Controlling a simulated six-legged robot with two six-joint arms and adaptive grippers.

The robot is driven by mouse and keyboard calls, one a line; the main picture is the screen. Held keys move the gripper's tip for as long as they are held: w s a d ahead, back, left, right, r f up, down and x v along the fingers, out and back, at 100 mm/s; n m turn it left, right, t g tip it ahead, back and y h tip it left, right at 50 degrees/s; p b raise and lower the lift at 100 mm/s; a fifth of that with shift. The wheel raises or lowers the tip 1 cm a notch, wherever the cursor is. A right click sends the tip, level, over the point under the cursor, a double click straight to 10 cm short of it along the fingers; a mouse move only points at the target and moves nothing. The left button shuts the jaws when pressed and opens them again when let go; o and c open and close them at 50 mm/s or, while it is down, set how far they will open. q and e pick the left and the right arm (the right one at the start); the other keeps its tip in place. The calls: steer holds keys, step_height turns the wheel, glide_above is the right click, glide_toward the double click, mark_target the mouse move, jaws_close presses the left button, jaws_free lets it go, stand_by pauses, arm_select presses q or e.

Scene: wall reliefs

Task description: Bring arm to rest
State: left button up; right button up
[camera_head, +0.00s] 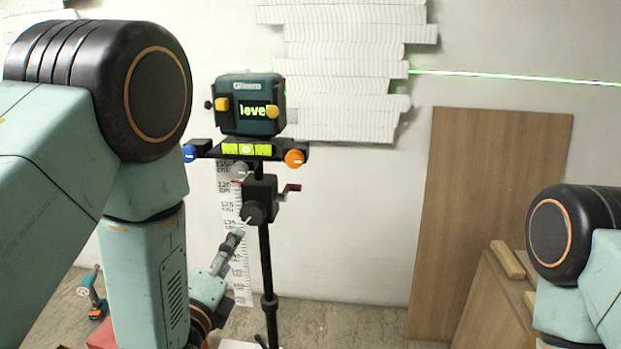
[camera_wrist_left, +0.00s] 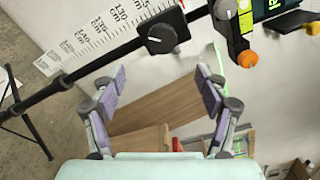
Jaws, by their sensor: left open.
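My left arm comes in from the left in the head view, and its gripper (camera_head: 226,262) is beside the tripod's centre post, partly hidden by my own arm. In the left wrist view my left gripper (camera_wrist_left: 158,85) is open, with nothing between its two purple-padded fingers. A dark tripod (camera_head: 265,245) carries a green laser level (camera_head: 250,105) whose display reads "level" or similar. The tripod's black post (camera_wrist_left: 90,65) crosses beyond the fingers in the left wrist view. Part of my right arm shows at the lower right of the head view; its gripper is out of frame.
A blue knob (camera_head: 189,153) and an orange knob (camera_head: 294,158) sit on the tripod's crossbar. A measuring strip (camera_head: 230,205) stands behind. A brown board (camera_head: 490,200) leans on the wall at right. A teal tool (camera_head: 93,295) lies on the floor at left.

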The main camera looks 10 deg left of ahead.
arm_select(q)
steer(key=s+a+f+n+g, duration=0.1)
steer(key=s+f+n+g, duration=0.4)
steer(key=f+n, duration=0.35)
steer(key=s+a+f+n+g, duration=0.1)
steer(key=s+f+n+g, duration=0.3)
steer(key=s+f+n, duration=0.35)
steer(key=s+f+n+g, duration=0.3)
steer(key=s+f, duration=0.3)
steer(key=s, duration=0.5)
steer(key=s+f+n+g, duration=0.4)
steer(key=s+f, duration=0.3)
steer(key=s, duration=0.3)
steer(key=shift+s+a+n+g+y, duration=0.3)
steer(key=shift+s+a+g, duration=0.15)
steer(key=shift+g, duration=0.45)
arm_select(e)
steer(key=shift+c, duration=0.2)
